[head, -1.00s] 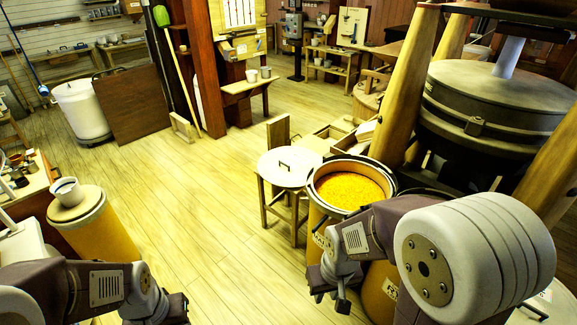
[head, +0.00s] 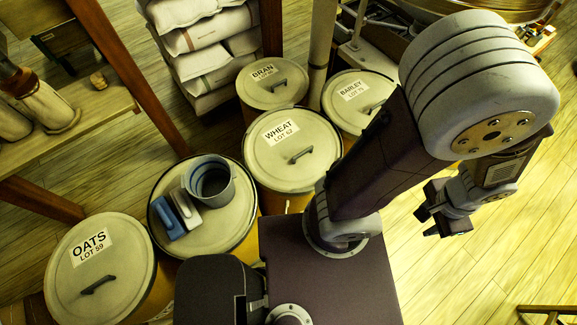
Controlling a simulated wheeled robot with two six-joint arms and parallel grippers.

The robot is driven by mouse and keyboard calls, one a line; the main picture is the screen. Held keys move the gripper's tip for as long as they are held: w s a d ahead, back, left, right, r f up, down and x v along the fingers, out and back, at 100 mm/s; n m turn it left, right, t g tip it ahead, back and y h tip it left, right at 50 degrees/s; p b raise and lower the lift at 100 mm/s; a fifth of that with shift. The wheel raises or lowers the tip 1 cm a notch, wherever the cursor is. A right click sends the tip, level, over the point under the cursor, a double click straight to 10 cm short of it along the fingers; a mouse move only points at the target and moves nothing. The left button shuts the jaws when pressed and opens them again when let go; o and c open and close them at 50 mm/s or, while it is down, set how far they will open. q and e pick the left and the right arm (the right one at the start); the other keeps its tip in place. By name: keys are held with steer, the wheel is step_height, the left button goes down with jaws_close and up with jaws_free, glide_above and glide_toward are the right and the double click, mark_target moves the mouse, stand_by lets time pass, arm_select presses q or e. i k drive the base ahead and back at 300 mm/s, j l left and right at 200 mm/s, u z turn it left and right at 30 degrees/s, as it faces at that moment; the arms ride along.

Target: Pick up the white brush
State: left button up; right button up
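A white brush-like block (head: 185,207) lies on the lid of an unlabelled drum (head: 236,222) at the lower left of the head view. A similar blue block (head: 168,217) lies directly to its left, and a grey-blue cup (head: 210,182) stands at its right. The bristles cannot be made out. My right gripper (head: 428,222) hangs over open floor at the right, well away from the drum. Its fingers are apart with nothing between them. My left gripper is not in view.
Lidded drums marked OATS (head: 92,270), WHEAT (head: 292,150), BRAN (head: 274,82) and BARLEY (head: 358,100) crowd around the unlabelled one. Stacked sacks (head: 212,45) stand behind. A wooden shelf (head: 70,130) and slanted post (head: 130,75) are at left.

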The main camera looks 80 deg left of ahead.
mark_target(191, 218)
steer(key=k+l+u, duration=0.1)
steer(key=u, duration=1.9)
steer(key=j+u, duration=0.1)
steer(key=u, duration=2.4)
steer(key=j+u, duration=0.55)
steer(key=k+j, duration=0.05)
steer(key=j, duration=0.05)
